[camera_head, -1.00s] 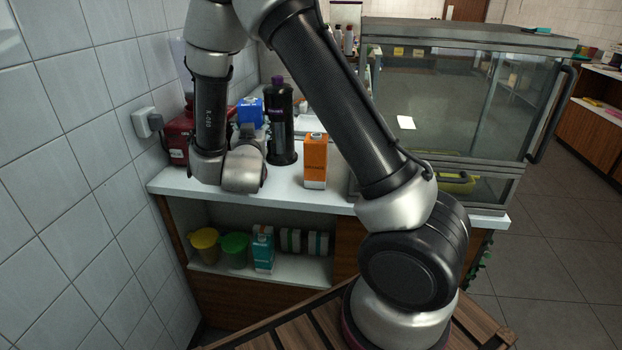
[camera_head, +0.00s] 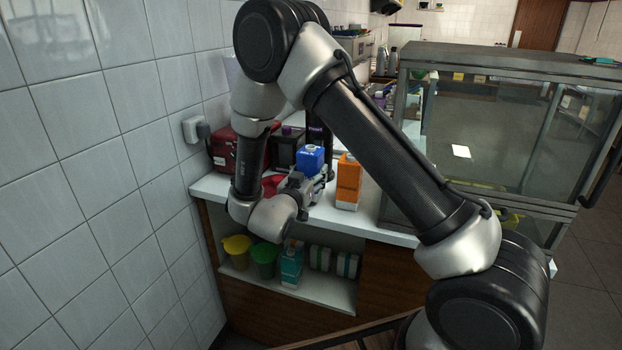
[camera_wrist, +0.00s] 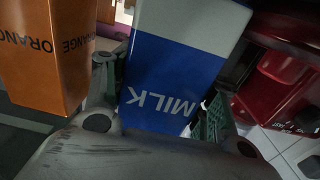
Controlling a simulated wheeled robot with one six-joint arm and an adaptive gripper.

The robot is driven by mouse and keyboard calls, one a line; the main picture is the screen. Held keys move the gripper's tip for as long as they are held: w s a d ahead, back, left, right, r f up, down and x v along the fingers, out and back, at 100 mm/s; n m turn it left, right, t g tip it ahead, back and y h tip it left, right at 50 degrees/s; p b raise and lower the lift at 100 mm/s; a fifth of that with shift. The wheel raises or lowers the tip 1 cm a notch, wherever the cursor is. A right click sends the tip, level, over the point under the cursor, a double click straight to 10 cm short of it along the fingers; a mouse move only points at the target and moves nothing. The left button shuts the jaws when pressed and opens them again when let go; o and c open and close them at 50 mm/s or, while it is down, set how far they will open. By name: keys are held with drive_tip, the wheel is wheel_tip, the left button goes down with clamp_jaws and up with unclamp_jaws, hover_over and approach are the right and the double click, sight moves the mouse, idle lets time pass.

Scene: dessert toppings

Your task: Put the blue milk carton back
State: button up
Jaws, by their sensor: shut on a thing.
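The blue milk carton (camera_head: 310,160) is in my gripper (camera_head: 307,188), near the counter's front edge, left of the orange carton (camera_head: 348,184). In the wrist view the milk carton (camera_wrist: 172,85) fills the middle, its MILK label upside down. One finger of my gripper (camera_wrist: 160,104) is on each side of it. The orange carton also shows at the wrist view's left (camera_wrist: 45,55), close to the milk carton. The milk carton's base is hidden in the head view, so I cannot tell whether it touches the counter.
A dark bottle (camera_head: 319,137) stands behind the milk carton, and a red machine (camera_head: 226,150) is at the back left. A glass display case (camera_head: 490,140) blocks the right. The shelf below holds a yellow tub (camera_head: 237,250), a green tub (camera_head: 264,258) and a teal carton (camera_head: 291,266).

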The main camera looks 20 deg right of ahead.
drive_tip(key=shift+f, duration=0.6)
drive_tip(key=o, duration=1.2)
drive_tip(key=shift+f, duration=0.15)
drive_tip(key=shift+o, duration=0.2)
drive_tip(key=shift+r, duration=0.2)
drive_tip(key=v, duration=1.2)
drive_tip(key=shift+f, duration=0.15)
